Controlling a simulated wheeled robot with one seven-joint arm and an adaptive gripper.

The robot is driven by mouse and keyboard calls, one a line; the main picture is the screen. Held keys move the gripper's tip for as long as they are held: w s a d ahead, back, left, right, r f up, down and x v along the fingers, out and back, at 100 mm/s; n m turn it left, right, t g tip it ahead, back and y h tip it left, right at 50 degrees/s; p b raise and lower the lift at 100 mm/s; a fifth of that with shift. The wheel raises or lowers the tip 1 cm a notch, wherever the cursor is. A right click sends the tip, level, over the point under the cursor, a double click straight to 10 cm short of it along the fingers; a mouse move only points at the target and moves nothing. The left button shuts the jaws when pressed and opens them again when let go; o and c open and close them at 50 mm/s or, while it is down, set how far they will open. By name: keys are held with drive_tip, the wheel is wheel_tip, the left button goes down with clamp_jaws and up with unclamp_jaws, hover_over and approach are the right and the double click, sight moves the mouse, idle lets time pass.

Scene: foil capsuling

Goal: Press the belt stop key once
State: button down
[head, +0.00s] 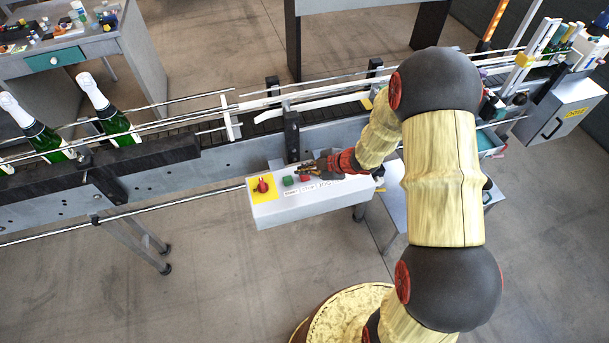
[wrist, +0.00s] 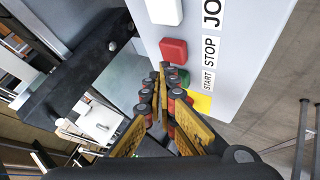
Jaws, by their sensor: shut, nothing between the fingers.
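The red stop key (wrist: 173,50) is a raised square on a pale control box, beside the printed word STOP. In the head view the red key (head: 305,178) sits right of the green key (head: 288,181). My gripper (wrist: 162,67) is shut and empty, with its fingertips at the lower left of the red key in the wrist view. In the head view my gripper (head: 303,169) hangs over the box's back part, just behind the keys. I cannot tell whether the tips touch anything. The green start key (wrist: 181,76) is partly hidden by the fingers.
The control box (head: 315,202) also carries a red mushroom button (head: 263,185) on a yellow plate, and a white key (wrist: 165,11) beside the red one. The conveyor (head: 220,165) runs behind the box, with a dark post (head: 292,136) close by. Green bottles (head: 112,118) stand at left.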

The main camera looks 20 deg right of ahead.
sight(304, 177)
drive_tip(key=shift+f, duration=0.35)
drive_tip(key=shift+f+b, duration=0.35)
drive_tip(key=shift+f, duration=0.2)
idle(0.7)
drive_tip(key=shift+r, duration=0.1)
drive_tip(key=shift+r+p, duration=0.95)
drive_tip(key=shift+p, duration=0.1)
wheel_tip(304, 177, up, 5)
drive_tip(key=p, duration=0.5)
idle(0.7)
